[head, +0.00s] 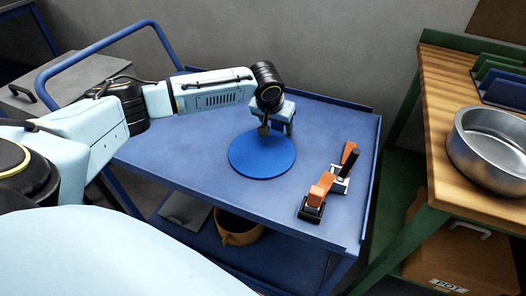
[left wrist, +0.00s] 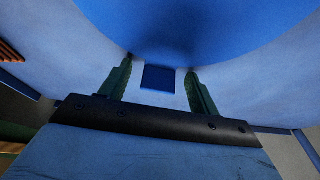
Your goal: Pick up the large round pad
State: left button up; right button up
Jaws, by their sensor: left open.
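The large round pad (head: 262,155) is a flat blue disc lying on the blue cart top (head: 210,165). In the left wrist view the pad (left wrist: 200,25) fills the top of the picture, beyond the fingertips. My left gripper (head: 276,130) is over the far edge of the pad, pointing down. In the left wrist view its two green fingers (left wrist: 160,78) are spread apart, with nothing held between them. I cannot tell whether the fingertips touch the pad. My right gripper is not in view.
An orange and black tool (head: 328,184) lies on the cart right of the pad. A brown pot (head: 237,230) stands on the lower shelf. At right, a wooden bench (head: 440,120) holds a metal pot (head: 490,150). The cart's front left is clear.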

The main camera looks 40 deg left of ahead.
pick_arm(q)
jog(key=c, duration=1)
jog(key=shift+r, duration=0.1)
jog(key=shift+c, duration=0.2)
